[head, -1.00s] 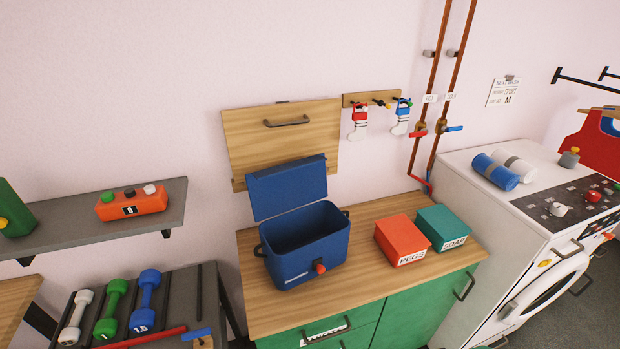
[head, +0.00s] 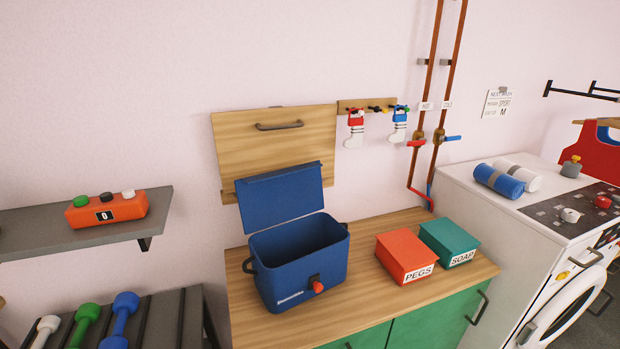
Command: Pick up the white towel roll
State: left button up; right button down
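The white towel roll (head: 527,177) lies on top of the white washing machine (head: 495,212), near its back left. A grey band goes around its middle. The blue towel roll (head: 499,181) lies in front of it, close alongside, and hides part of it. Neither of my grippers shows in the head view.
Left of the machine, a wooden counter (head: 372,302) holds an open blue cooler box (head: 300,262), a red PEGS box (head: 405,256) and a teal SOAP box (head: 449,243). A red caddy (head: 592,150) stands behind.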

aim_at(533, 180)
jog(key=z, duration=1.35)
jog(key=i+l+u, duration=0.15)
jog(key=l+u, duration=0.35)
jog(key=i+l+u, duration=0.1)
jog(key=l+u, duration=0.2)
jog(key=u, duration=0.2)
